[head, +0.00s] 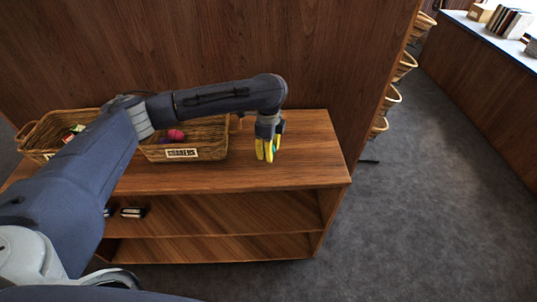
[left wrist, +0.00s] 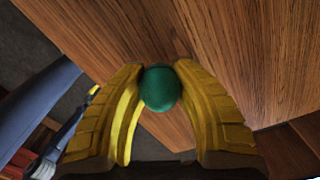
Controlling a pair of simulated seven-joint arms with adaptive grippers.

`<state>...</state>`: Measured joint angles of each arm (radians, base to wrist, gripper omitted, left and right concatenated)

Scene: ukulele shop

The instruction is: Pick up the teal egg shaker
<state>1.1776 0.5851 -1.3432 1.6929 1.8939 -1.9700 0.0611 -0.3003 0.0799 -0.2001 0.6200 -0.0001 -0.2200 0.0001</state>
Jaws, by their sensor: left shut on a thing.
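The teal egg shaker (left wrist: 160,88) sits between the two yellow fingers of my left gripper (left wrist: 161,97) in the left wrist view, touching both near their tips. In the head view my left gripper (head: 267,150) points down over the right part of the wooden shelf top (head: 305,160). Only a sliver of teal shows between its fingers there. I cannot tell from these views whether the egg touches the shelf top.
A wicker basket with a label (head: 181,154) stands left of the gripper, holding pink items. Another wicker basket (head: 38,145) stands at the far left, partly behind my arm. A tall wooden panel (head: 200,50) rises behind the shelf. The shelf top right of the gripper is clear.

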